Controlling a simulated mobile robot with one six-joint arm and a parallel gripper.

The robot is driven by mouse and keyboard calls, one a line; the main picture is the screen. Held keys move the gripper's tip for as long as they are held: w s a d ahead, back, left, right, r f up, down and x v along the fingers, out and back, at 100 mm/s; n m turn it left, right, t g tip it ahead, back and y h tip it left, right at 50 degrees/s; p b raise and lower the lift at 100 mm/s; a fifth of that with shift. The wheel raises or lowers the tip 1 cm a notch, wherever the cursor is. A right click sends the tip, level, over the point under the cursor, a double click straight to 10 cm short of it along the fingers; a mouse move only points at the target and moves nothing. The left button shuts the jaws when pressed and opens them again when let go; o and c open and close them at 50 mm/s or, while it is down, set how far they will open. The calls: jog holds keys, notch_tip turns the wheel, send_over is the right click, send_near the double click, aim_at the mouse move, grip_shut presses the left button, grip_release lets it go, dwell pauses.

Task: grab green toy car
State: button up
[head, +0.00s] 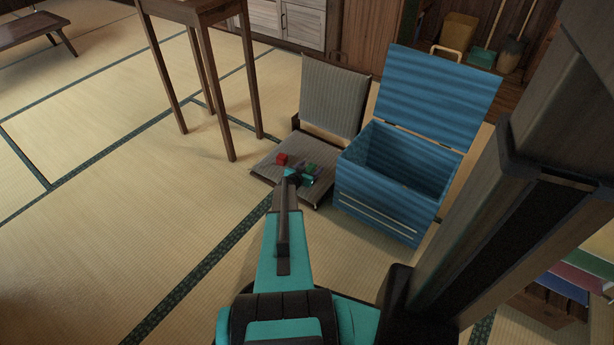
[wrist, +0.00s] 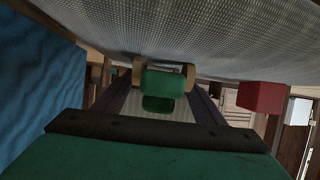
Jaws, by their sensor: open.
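The green toy car (head: 312,167) lies on the grey cushioned seat of a low floor chair. In the head view it is small and partly hidden by my gripper (head: 300,178). In the wrist view the green car (wrist: 165,84), with tan wheels, is centred at the far end of my gripper (wrist: 160,100). The wrist picture appears upside down, with the seat along the top. My gripper's dark fingers are open, one on each side of the car's line. I cannot tell whether they touch it.
A red block (head: 282,159) lies on the seat (head: 266,170), left of the car; it also shows in the wrist view (wrist: 262,97). An open blue chest (head: 385,200) stands close on the right. The chair's backrest (head: 335,95) rises behind. A tall wooden table (head: 196,12) stands back left. Tatami at left is clear.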

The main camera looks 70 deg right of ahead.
jog(key=shift+d+f, duration=0.2)
jog(key=shift+d, duration=0.25)
jog(key=shift+c, duration=0.4)
jog(key=c, duration=1.1)
